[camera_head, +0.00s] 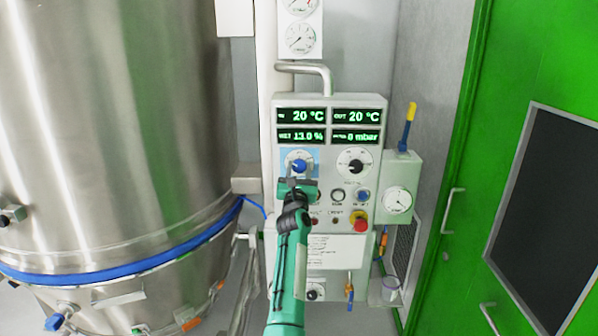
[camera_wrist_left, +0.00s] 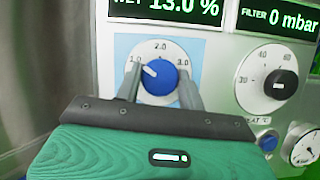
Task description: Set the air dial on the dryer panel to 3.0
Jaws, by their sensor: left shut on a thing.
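The air dial (camera_head: 299,166) is a blue knob on a light blue square on the dryer panel (camera_head: 328,206). In the left wrist view the air dial (camera_wrist_left: 158,78) has a scale marked 1.0 at left, 2.0 at top and 3.0 at right. Its white pointer mark points up and left, toward 1.0. My left gripper (camera_head: 298,180) reaches up to the panel and is shut on the dial, one finger on each side of the knob. The gripper body hides the lower part of the dial. My right gripper is not in view.
A black heat knob (camera_head: 356,166) sits right of the dial. Below it are a blue button (camera_head: 363,196) and a red emergency stop (camera_head: 360,222). Green displays (camera_head: 329,126) are above. A steel vessel (camera_head: 110,120) stands left, a green door (camera_head: 530,80) right.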

